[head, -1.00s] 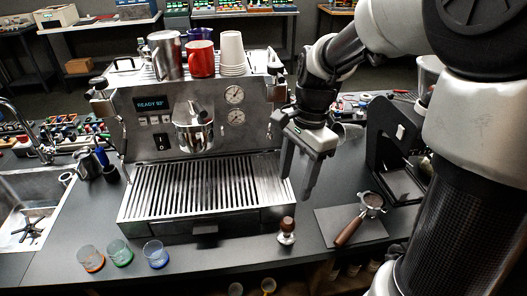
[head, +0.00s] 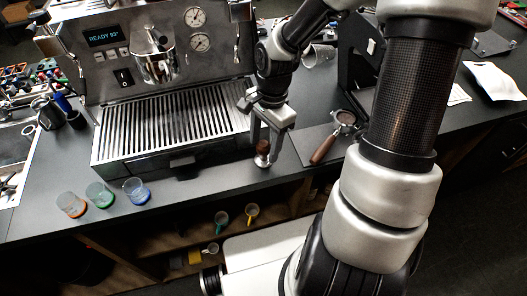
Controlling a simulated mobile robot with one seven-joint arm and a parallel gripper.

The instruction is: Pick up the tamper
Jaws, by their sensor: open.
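The tamper (head: 262,160) stands upright on the dark counter, just right of the espresso machine's front corner. It has a brown wooden knob and a metal base. My gripper (head: 264,158) points down over it with the fingers spread, one on each side of the knob. The fingers look apart from the knob, but whether either touches it is too small to tell. The base of the tamper shows below the fingertips.
The espresso machine (head: 125,140) stands to the left. A portafilter (head: 325,147) with a wooden handle lies on a dark mat to the right, close to my gripper. Several small glasses (head: 102,194) stand at the front left. The counter's front edge lies just below the tamper.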

